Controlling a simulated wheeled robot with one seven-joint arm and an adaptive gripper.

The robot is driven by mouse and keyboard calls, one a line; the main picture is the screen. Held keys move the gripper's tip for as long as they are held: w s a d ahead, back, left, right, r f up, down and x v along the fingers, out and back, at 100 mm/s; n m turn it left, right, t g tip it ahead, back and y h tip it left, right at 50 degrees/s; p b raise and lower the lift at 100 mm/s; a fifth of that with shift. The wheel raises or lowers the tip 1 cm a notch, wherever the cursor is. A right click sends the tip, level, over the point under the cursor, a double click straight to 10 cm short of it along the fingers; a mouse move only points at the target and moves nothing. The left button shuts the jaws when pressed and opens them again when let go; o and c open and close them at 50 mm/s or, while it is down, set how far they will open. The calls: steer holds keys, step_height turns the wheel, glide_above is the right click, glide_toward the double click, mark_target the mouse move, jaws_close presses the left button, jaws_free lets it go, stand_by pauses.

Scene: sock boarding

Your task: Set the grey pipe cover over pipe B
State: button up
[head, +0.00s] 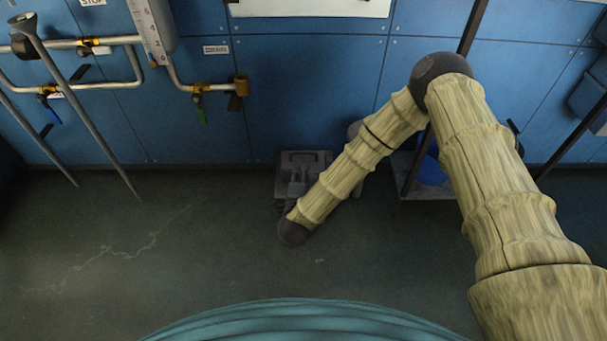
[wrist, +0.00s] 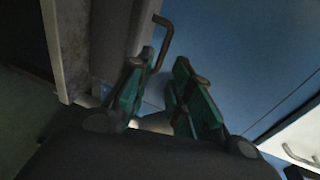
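My gripper (wrist: 164,60) shows in the wrist view with two teal fingers apart and a gap between them. Blue panel shows through the gap, and nothing is clearly held. A small pale patch (wrist: 155,122) lies between the finger bases; I cannot tell what it is. In the head view the gripper cannot be made out. Pipes with valves run along the blue wall at the left, an upper pipe (head: 120,40) and a lower pipe (head: 118,84). Their labels are too small to read, so I cannot tell which is pipe B. I cannot identify the grey pipe cover.
A grey device (head: 303,160) stands on the floor against the wall, partly behind my arm. A blue bucket (head: 432,170) is at right. A bent metal handle (wrist: 165,32) lies beyond the fingers in the wrist view. The floor at left is mostly clear, apart from slanted grey poles (head: 85,105).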

mark_target(303, 154)
steer(key=b+x, duration=0.5)
steer(key=x, duration=0.5)
steer(key=shift+r+b, duration=0.1)
steer(key=shift+b, duration=0.3)
steer(key=shift+w, duration=0.65)
jaws_close()
